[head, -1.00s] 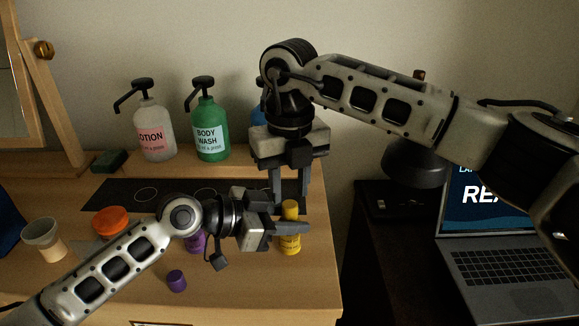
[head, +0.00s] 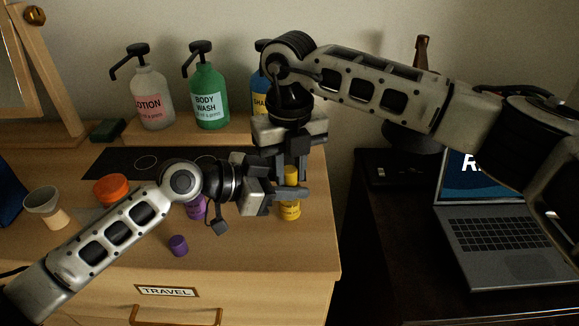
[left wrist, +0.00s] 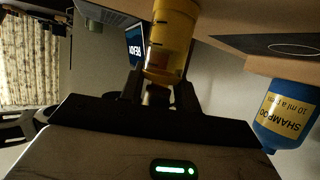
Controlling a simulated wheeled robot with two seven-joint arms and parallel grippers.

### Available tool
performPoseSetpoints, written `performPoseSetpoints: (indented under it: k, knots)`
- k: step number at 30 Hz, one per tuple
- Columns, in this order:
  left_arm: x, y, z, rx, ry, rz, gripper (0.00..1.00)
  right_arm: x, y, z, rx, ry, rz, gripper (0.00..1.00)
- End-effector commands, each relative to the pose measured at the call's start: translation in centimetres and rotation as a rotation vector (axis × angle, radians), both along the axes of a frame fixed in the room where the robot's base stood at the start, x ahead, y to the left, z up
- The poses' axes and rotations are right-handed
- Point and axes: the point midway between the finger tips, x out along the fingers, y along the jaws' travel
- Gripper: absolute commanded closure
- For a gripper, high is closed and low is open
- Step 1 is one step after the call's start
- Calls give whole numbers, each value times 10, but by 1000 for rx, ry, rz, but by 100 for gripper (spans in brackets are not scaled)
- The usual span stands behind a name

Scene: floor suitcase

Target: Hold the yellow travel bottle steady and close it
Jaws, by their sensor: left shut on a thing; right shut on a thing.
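The yellow travel bottle (head: 291,212) stands upright near the right edge of the wooden top. My left gripper (head: 289,193) is shut on its upper part, coming from the left. The left wrist view, upside down, shows the bottle (left wrist: 172,40) between the fingers. The yellow cap (head: 291,177) is directly above the bottle, between the fingers of my right gripper (head: 292,172), which points down and is shut on it. My left finger hides the joint between cap and bottle, so I cannot tell whether they touch.
A purple bottle (head: 196,209) is partly behind my left arm, with a purple cap (head: 178,245) in front. Pump bottles of lotion (head: 152,95), body wash (head: 209,95) and shampoo (left wrist: 285,115) stand behind. A laptop (head: 500,240) is right.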

Motion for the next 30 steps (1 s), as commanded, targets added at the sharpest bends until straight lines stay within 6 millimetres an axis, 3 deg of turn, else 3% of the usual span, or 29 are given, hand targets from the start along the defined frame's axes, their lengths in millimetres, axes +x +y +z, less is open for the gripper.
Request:
performPoseSetpoints:
  k: [6, 15, 16, 18, 26, 30]
  knots:
    - [-1, 0, -3, 4, 5, -2, 100, 0, 0, 0, 1, -1, -243, 100]
    - [-1, 0, -3, 4, 5, -2, 100, 0, 0, 0, 1, -1, -275, 100]
    - [-1, 0, -3, 4, 5, -2, 100, 0, 0, 0, 1, -1, -275, 71]
    - [-1, 0, -3, 4, 5, -2, 100, 0, 0, 0, 1, -1, -274, 55]
    - [-1, 0, -3, 5, 5, -3, 100, 0, 1, 2, 4, -2, -273, 55]
    - [-1, -1, -3, 5, 5, -3, 100, 1, 2, 15, 6, -5, -272, 55]
